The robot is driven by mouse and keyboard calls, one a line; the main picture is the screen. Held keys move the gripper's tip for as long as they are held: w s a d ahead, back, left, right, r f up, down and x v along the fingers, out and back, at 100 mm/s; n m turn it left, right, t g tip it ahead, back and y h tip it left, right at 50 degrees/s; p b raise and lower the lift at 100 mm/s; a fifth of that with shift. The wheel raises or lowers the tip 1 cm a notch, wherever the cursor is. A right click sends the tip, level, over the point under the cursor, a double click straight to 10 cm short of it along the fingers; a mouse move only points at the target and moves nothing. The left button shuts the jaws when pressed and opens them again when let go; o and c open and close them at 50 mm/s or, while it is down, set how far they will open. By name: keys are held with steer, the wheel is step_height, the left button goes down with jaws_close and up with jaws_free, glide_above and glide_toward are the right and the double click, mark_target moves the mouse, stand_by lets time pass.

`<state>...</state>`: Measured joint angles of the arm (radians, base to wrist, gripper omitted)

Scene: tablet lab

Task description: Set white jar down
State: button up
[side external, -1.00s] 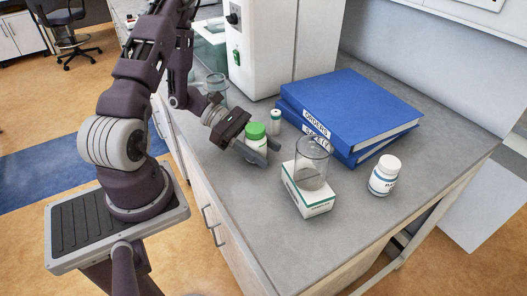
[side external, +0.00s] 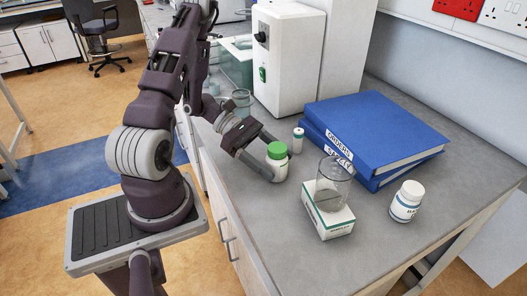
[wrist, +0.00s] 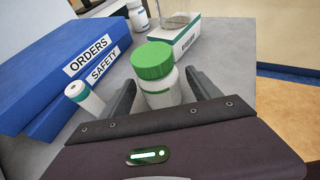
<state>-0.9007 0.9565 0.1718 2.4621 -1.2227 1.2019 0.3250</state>
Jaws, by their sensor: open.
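A white jar with a green lid (side external: 278,171) stands upright on the grey counter (side external: 285,215). It also shows in the wrist view (wrist: 160,94), between the two fingers. My gripper (side external: 272,160) is open around the jar, one finger on each side. In the wrist view my gripper (wrist: 161,80) shows a narrow gap on both sides of the jar. The jar's lowest part is hidden there by the gripper body.
A small white vial (side external: 297,141) stands close behind the jar. Blue binders (side external: 375,135) lie at the back. A glass beaker (side external: 333,185) stands on a white box (side external: 328,222) to the right. Another white bottle (side external: 406,201) stands farther right. The counter's front edge is close by.

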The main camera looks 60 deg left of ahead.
steer(key=v, duration=0.8)
steer(key=shift+s+a+r, duration=0.1)
steer(key=shift+a, duration=0.05)
steer(key=shift+r, duration=0.1)
steer(key=s+d+r+m+y, duration=0.4)
steer(key=d+r+m, duration=0.4)
steer(key=m, duration=0.4)
steer(key=s+d+r+m+g+y, duration=0.1)
steer(key=s+d+r+m+y, duration=0.3)
steer(key=d+r+m+y, duration=0.3)
step_height(320, 180, up, 3)
steer(key=d+m, duration=0.2)
steer(key=m, duration=0.3)
steer(key=shift+s+g+y, duration=0.3)
steer(key=shift+s, duration=0.1)
